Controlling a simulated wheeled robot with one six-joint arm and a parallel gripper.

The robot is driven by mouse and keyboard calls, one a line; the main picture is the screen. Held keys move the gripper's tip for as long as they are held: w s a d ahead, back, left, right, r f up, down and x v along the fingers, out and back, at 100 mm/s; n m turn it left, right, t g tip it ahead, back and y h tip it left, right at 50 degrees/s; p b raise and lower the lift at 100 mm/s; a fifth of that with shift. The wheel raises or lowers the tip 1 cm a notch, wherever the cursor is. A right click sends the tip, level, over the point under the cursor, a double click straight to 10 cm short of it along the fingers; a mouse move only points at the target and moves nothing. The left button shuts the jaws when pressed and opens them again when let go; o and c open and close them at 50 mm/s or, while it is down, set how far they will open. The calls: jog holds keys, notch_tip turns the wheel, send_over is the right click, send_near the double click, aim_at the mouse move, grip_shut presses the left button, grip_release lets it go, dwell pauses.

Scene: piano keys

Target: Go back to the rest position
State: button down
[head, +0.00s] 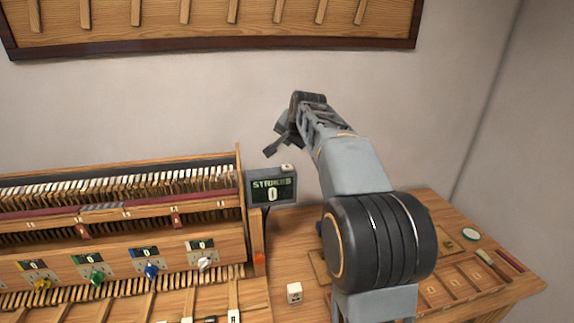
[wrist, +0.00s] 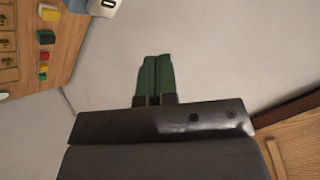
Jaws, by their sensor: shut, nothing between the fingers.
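My gripper (head: 275,143) is raised in the air in front of the grey wall, above the strikes counter. In the wrist view my gripper (wrist: 154,76) shows its two green fingers pressed side by side, with nothing between them. The wall lies behind the fingers there. My arm rises from the right part of the workbench in the head view and bends toward the left.
A piano mechanism (head: 120,225) with coloured knobs fills the left. A strikes counter (head: 272,188) reads 0. A small white cube (head: 294,293) sits on the wooden bench (head: 515,285). A wooden board (head: 210,40) hangs on the wall above.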

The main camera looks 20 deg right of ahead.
dwell(0.6)
jog(key=s+a+f+n+g, duration=0.1)
jog(key=s+a+f+n, duration=0.2)
jog(key=s+f, duration=0.3)
jog(key=s+a+f+n+g, duration=0.2)
jog(key=s+a+f, duration=0.3)
jog(key=s, duration=0.9)
jog(key=s+a+f+n+g+y, duration=0.1)
jog(key=s+a+f+n, duration=0.3)
jog(key=s, duration=0.6)
notch_tip(320, 180, down, 3)
jog(key=shift+a+r+n+b, duration=0.2)
jog(key=shift+a+n+b, duration=0.2)
jog(key=shift+n, duration=0.2)
